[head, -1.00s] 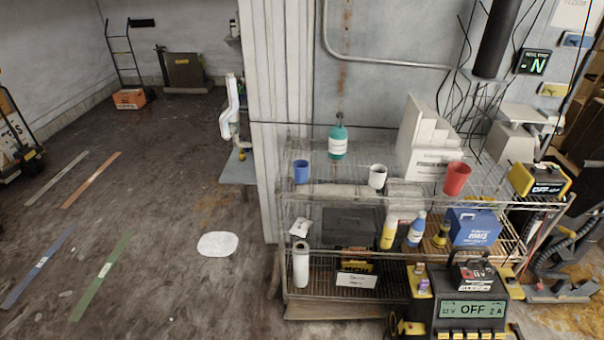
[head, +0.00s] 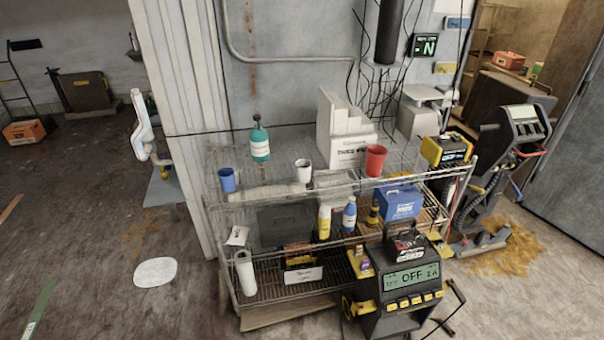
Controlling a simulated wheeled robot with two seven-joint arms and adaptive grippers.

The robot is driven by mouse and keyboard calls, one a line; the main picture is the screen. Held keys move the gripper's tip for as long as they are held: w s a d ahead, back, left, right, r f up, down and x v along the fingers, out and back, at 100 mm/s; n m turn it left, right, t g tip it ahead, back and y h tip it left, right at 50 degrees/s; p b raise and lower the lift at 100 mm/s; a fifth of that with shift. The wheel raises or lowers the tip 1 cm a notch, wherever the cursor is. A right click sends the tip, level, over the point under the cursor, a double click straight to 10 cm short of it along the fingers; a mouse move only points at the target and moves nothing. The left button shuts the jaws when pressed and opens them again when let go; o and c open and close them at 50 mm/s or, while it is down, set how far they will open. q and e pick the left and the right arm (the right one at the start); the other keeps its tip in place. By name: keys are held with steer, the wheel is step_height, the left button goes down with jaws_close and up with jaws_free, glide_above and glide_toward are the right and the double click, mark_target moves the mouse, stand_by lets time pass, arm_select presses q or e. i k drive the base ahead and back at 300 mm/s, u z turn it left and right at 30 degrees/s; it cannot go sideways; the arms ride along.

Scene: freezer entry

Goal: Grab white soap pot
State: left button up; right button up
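A small white pot (head: 303,170), shaped like a cup, stands upright on the top shelf of the wire rack (head: 215,202). A blue cup (head: 227,180) stands to its left and a red cup (head: 375,160) to its right. A teal pump bottle (head: 260,143) stands behind and left of the white pot. I cannot read any marking on the white pot. Neither of my grippers shows in the head view.
A white box (head: 345,150) stands behind the cups. Lower shelves hold yellow and blue bottles, a blue box (head: 401,203) and a white roll (head: 245,272). A black charger (head: 400,300) stands before the rack's right side. Floor at left is mostly clear.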

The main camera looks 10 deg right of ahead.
mark_target(303, 171)
steer(key=u, duration=0.5)
steer(key=i, duration=0.6)
steer(key=u, duration=0.5)
steer(key=i, duration=0.8)
steer(key=z, duration=0.05)
